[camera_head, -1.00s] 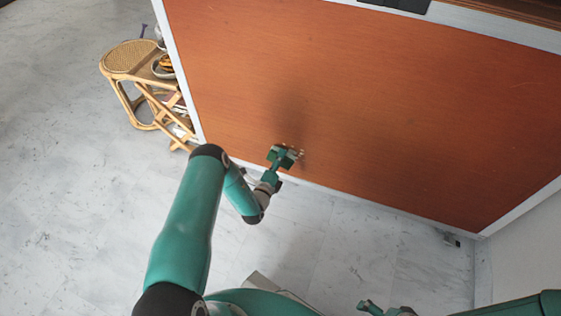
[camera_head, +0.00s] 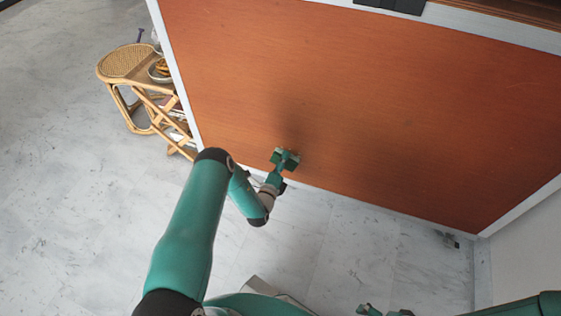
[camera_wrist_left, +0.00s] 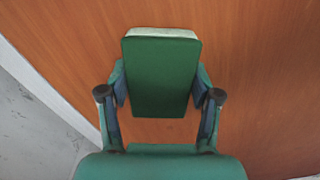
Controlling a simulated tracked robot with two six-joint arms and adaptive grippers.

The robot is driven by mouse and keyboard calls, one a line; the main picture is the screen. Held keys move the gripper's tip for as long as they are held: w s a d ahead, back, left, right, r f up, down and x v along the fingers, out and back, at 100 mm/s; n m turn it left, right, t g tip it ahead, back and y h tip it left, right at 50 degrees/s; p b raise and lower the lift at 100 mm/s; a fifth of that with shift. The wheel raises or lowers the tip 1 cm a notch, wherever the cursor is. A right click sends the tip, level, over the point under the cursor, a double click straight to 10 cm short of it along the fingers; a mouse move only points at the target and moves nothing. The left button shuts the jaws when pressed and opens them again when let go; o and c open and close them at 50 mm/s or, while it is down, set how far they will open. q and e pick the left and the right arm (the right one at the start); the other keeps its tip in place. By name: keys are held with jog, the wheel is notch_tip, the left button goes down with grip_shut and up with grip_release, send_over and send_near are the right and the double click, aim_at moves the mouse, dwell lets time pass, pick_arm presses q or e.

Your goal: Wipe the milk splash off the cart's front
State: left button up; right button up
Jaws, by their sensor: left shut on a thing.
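My left gripper (camera_head: 283,163) is at the lower middle of the cart's orange-brown front (camera_head: 370,110). It is shut on a green sponge (camera_wrist_left: 160,75) with a pale far edge, held between its two fingers in the left wrist view. The sponge's pale side faces the panel and looks to be against it or very close. No milk splash shows on the visible panel; the patch behind the sponge is hidden. My right gripper (camera_head: 372,310) shows only partly at the bottom edge of the head view, away from the cart.
A rattan stand (camera_head: 128,62) with a bowl (camera_head: 160,71) and other items stands left of the cart. Pale trim (camera_head: 179,85) edges the panel. The marble floor (camera_head: 70,190) is clear on the left. A small dark item (camera_head: 449,240) is near the panel's lower right corner.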

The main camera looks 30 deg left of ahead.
aim_at(293, 165)
pick_arm(q)
jog(key=shift+w+d, duration=0.2)
jog(key=shift+d, duration=0.85)
jog(key=p, duration=0.1)
jog(key=d+p, duration=0.1)
jog(key=p, duration=0.1)
jog(key=d+p, duration=0.1)
jog(key=shift+w+r+p, duration=0.25)
jog(key=shift+w+p, duration=0.05)
jog(key=shift+p, duration=0.1)
jog(key=d+p, duration=0.1)
jog(key=p, duration=0.1)
jog(key=d+p, duration=0.1)
jog(key=p, duration=0.2)
jog(key=shift+w, duration=0.4)
jog(key=shift+c, duration=0.5)
jog(key=shift+f, duration=0.1)
jog(key=shift+s+a, duration=0.1)
